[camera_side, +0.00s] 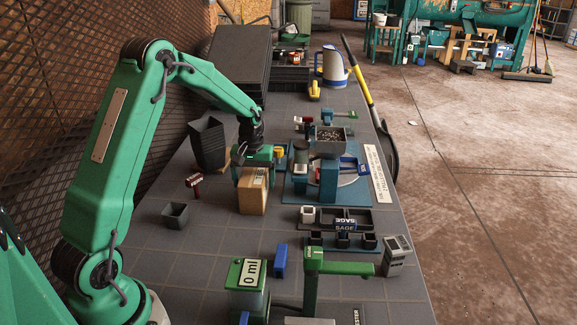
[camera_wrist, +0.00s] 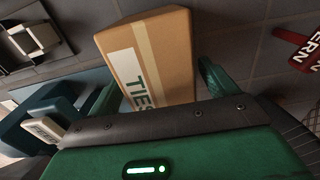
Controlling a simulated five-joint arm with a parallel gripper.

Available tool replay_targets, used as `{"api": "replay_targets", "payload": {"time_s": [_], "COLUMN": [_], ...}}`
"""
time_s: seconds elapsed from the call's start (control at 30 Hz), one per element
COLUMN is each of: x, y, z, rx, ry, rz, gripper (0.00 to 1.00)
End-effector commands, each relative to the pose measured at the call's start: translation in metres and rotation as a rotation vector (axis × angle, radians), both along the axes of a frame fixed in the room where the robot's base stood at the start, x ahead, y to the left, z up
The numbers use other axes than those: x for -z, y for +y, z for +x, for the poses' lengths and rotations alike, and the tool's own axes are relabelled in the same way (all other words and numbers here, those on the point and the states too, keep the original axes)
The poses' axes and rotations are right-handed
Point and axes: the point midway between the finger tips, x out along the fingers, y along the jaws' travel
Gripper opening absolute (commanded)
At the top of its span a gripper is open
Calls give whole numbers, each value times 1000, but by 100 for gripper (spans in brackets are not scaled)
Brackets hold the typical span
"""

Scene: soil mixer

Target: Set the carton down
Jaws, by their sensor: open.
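The carton (camera_side: 253,191) is a brown cardboard box standing upright on the grey tiled bench, left of the blue mixer base. In the wrist view the carton (camera_wrist: 162,60) shows a tape strip and a white label with green letters, partly hidden by my gripper. My gripper (camera_side: 252,160) is over the carton's top, and its green fingers (camera_wrist: 157,88) stand on either side of it. The fingers are open, with a gap visible beside the carton.
A stack of dark pots (camera_side: 207,144) stands behind left. A small grey pot (camera_side: 176,215) and a red-headed tag (camera_side: 194,182) are to the left. The mixer (camera_side: 329,165) and a SAGE tray (camera_side: 340,220) are to the right. Bare bench lies in front of the carton.

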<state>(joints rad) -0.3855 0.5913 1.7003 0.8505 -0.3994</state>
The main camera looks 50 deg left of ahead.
Motion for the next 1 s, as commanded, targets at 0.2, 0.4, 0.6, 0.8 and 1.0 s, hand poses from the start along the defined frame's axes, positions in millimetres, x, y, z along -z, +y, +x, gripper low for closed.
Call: {"api": "replay_targets", "payload": {"time_s": [0.2, 0.4, 0.6, 0.8, 1.0], "x": [-23, -55, -87, -109, -118], "y": [0, 0, 0, 0, 0], "z": [0, 1, 1, 0, 0], "rx": [0, 0, 0, 0, 0], "ry": [-3, -5, -3, -1, -1], "rz": [1, 2, 1, 1, 1], "gripper": [85, 85, 85, 85, 85]}}
